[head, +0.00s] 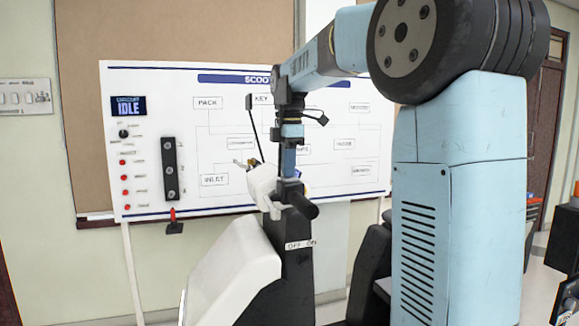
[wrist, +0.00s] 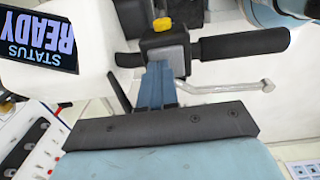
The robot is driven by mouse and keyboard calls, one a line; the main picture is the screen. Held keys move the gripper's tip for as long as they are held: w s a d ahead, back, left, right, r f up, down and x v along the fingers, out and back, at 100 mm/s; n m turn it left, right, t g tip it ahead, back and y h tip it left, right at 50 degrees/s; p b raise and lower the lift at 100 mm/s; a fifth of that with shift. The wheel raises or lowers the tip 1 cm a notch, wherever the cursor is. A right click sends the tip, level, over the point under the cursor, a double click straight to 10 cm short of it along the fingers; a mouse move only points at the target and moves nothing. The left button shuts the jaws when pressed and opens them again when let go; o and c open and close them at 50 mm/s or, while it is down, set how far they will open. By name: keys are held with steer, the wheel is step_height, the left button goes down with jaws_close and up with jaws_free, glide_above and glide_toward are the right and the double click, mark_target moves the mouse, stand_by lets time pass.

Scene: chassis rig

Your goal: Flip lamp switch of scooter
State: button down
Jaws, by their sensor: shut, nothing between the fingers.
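The scooter (head: 235,268) stands in front of me, with a white body, a dark column and black grips. An "OFF ON" label (head: 300,244) is on its dark column. In the wrist view a black switch housing (wrist: 172,50) with a yellow part (wrist: 162,25) sits on the handlebar beside a black grip (wrist: 243,45). I cannot tell for sure whether this yellow part is the lamp switch. My gripper (head: 289,174) points down at the handlebar. Its blue fingers (wrist: 158,68) are shut and empty, with tips close to the housing; contact cannot be told.
A silver brake lever (wrist: 232,87) runs beside the grip. A display (wrist: 40,40) reads "STATUS READY". A mirror stalk (head: 254,127) rises left of my arm. Behind stands a white scooter diagram board (head: 225,150) with an "IDLE" screen (head: 129,106) and a black switch strip (head: 170,169).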

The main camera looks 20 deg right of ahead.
steer(key=shift+w+f+g, duration=0.25)
steer(key=shift+f+g, duration=0.45)
steer(key=shift+s, duration=0.6)
steer(key=shift+s+r, duration=0.15)
step_height(320, 180, up, 15)
steer(key=w, duration=0.1)
steer(key=shift+w, duration=0.35)
